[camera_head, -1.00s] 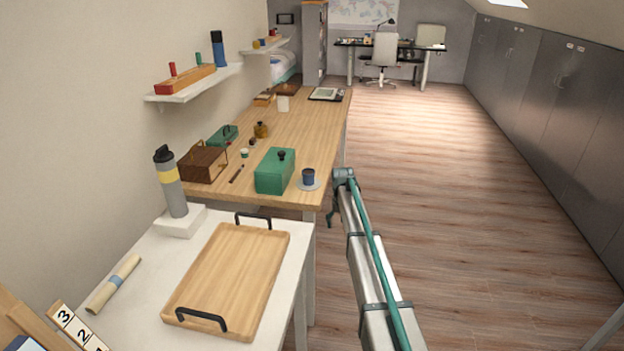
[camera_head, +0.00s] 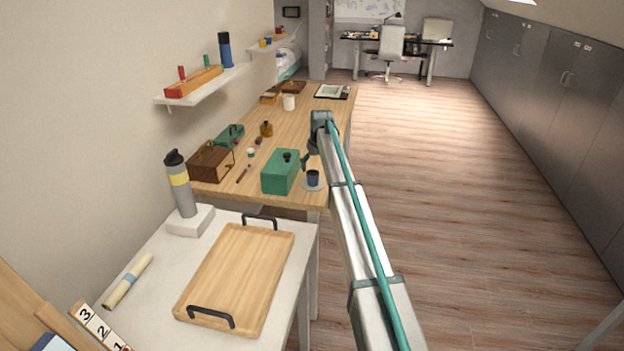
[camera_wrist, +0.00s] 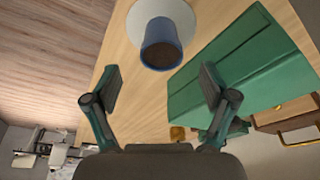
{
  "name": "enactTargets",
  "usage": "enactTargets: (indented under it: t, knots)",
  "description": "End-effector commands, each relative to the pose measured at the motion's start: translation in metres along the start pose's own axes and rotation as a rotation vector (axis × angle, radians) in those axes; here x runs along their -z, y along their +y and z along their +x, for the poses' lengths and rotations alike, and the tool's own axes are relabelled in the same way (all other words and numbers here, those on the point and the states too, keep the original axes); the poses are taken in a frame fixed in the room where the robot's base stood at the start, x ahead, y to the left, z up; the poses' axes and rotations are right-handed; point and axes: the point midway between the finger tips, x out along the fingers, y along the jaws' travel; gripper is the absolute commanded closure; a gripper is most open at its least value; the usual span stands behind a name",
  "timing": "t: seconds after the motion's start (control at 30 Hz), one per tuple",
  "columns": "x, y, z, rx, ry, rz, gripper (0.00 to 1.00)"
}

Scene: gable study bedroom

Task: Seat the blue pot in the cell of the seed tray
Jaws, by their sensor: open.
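The blue pot (camera_head: 313,178) stands upright on a pale round saucer (camera_head: 322,186) near the right front edge of the wooden worktop. The pot (camera_wrist: 161,44) and saucer (camera_wrist: 187,21) also show in the wrist view, just beyond my fingertips. My gripper (camera_head: 308,162) is beside and above the pot in the head view. In the wrist view my gripper (camera_wrist: 161,84) is open, its two fingers spread wide with nothing between them. I cannot make out a seed tray with cells in either view.
A green lidded box (camera_head: 280,174) stands close to the left of the pot. A wooden basket (camera_head: 211,164) and small items stand further left. A wooden handled tray (camera_head: 236,275) lies on the white table (camera_head: 164,309) in front. The floor at right is clear.

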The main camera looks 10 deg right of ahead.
Motion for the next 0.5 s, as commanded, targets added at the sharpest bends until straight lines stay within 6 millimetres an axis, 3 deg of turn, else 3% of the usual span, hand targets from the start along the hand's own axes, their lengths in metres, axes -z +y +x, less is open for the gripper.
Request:
enactTargets:
  t: [0.33,0.5]
  knots:
    - [0.001,-0.001,0.024,0.0,0.0,0.001,0.16]
    - [0.001,-0.002,0.047,0.0,-0.001,0.001,0.16]
